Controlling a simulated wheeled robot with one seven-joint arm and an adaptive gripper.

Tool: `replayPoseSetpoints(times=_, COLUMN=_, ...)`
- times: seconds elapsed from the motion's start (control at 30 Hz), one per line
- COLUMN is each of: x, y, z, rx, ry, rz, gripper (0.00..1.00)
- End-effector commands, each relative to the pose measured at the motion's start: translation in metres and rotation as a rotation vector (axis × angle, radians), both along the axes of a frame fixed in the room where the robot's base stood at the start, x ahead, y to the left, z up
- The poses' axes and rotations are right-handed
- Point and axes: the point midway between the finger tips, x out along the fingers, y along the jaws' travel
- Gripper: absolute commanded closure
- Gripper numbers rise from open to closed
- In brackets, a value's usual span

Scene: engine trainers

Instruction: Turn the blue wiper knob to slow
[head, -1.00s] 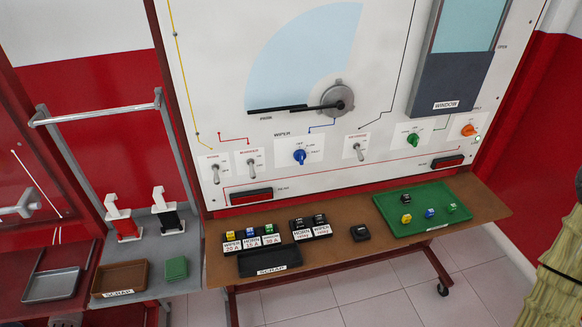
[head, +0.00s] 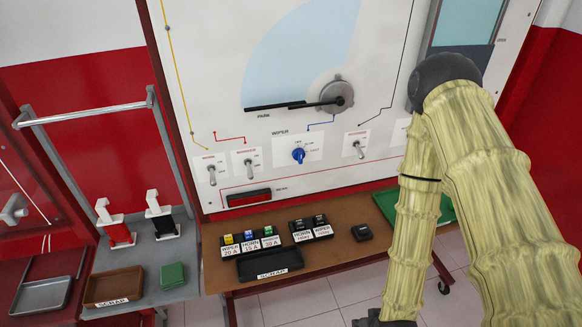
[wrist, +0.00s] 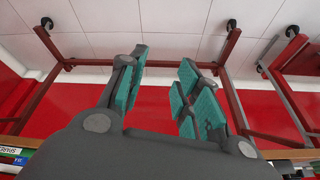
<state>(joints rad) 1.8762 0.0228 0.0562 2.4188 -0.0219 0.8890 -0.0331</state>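The blue wiper knob (head: 298,156) sits on a small white plate under the WIPER label on the upright panel, in the middle of the head view. The lettering around it is too small to read surely, and I cannot tell its exact setting. My gripper is well below and to the right of the knob, apart from it, with only a dark part at the bottom edge of the head view. In the wrist view my gripper (wrist: 163,88) has its teal finger pads spread apart with nothing between them. The knob is not in the wrist view.
Toggle switches (head: 249,162) flank the knob. The wiper arm (head: 300,104) lies near PARK. Below, a brown bench (head: 345,215) carries fuses, a black scrap tray (head: 270,264) and a green tray (head: 385,204), partly behind my arm. Space before the knob is clear.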

Motion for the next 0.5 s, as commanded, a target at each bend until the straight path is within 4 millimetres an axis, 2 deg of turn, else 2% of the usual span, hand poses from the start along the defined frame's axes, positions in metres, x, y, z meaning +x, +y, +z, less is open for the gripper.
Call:
replayPoseSetpoints(times=0.03, x=0.037, y=0.013, z=0.004, rx=0.015, ry=-0.102, rz=0.022, gripper=0.67)
replayPoseSetpoints(times=0.1, x=0.081, y=0.03, z=0.023, rx=0.035, ry=-0.236, rz=0.048, gripper=0.67)
replayPoseSetpoints(times=0.17, x=0.117, y=0.045, z=0.043, rx=0.049, ry=-0.351, rz=0.069, gripper=0.67)
replayPoseSetpoints(times=0.2, x=0.138, y=0.055, z=0.058, rx=0.059, ry=-0.428, rz=0.084, gripper=0.67)
replayPoseSetpoints(times=0.27, x=0.169, y=0.07, z=0.083, rx=0.075, ry=-0.542, rz=0.104, gripper=0.67)
replayPoseSetpoints(times=0.3, x=0.188, y=0.08, z=0.102, rx=0.085, ry=-0.618, rz=0.117, gripper=0.67)
replayPoseSetpoints(times=0.4, x=0.226, y=0.104, z=0.15, rx=0.11, ry=-0.8, rz=0.146, gripper=0.67)
replayPoseSetpoints(times=0.5, x=0.252, y=0.124, z=0.196, rx=0.132, ry=-0.958, rz=0.167, gripper=0.67)
